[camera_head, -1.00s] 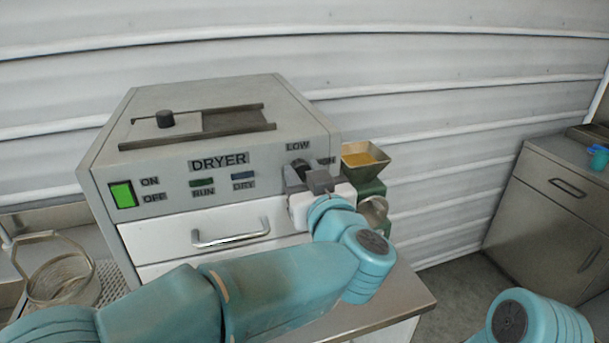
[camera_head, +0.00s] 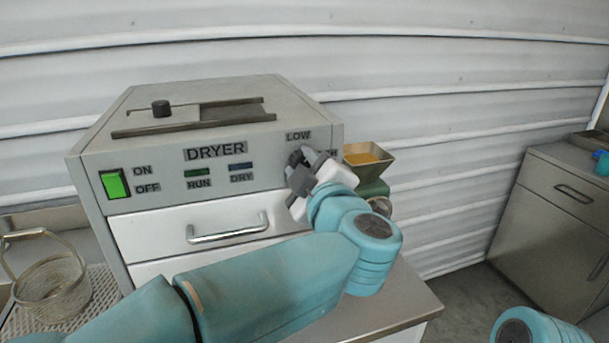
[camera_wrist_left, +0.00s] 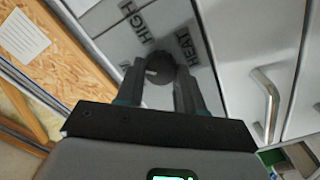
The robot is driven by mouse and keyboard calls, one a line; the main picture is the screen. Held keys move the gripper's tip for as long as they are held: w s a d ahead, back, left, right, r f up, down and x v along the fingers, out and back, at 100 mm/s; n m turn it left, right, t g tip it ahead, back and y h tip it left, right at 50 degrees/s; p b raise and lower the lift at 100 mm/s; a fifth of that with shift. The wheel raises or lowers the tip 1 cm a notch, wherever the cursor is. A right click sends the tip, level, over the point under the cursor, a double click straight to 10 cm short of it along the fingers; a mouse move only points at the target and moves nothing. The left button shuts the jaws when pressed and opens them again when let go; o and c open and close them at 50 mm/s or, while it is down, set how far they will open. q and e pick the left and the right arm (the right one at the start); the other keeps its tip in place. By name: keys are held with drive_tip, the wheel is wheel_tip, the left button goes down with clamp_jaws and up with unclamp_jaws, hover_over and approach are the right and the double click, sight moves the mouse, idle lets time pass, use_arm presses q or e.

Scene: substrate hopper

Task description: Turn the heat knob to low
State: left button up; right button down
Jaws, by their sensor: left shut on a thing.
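The grey dryer (camera_head: 255,142) has a front panel with LOW, RUN, DRY and ON/OFF labels. The dark round heat knob (camera_wrist_left: 160,67) shows in the left wrist view, between the HIGH and HEAT labels, with a light mark on its left side. My left gripper (camera_wrist_left: 160,78) is shut on the heat knob, one finger on each side. In the head view my left gripper (camera_head: 308,165) is at the panel's right end below LOW and hides most of the knob and part of the HIGH label. My right gripper is not in view.
A drawer with a metal handle (camera_head: 228,228) is below the panel. A green switch (camera_head: 114,183) is at the panel's left. A hopper with yellow contents (camera_head: 368,158) stands right of the dryer. A wire basket (camera_head: 52,280) is at the left.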

use_arm(q)
drive_tip(key=shift+f+n+b, duration=0.15)
drive_tip(key=shift+n+b, duration=0.9)
drive_tip(key=shift+n, duration=0.8)
drive_tip(key=shift+f+n+b, duration=0.15)
drive_tip(key=shift+n+b, duration=0.9)
drive_tip(key=shift+n, duration=0.8)
drive_tip(key=o, duration=1)
drive_tip(key=shift+s, duration=0.1)
drive_tip(key=shift+o, duration=0.2)
drive_tip(key=shift+s+r, duration=0.1)
drive_tip(key=shift+r, duration=0.05)
drive_tip(key=b+v, duration=0.2)
drive_tip(key=v, duration=1.4)
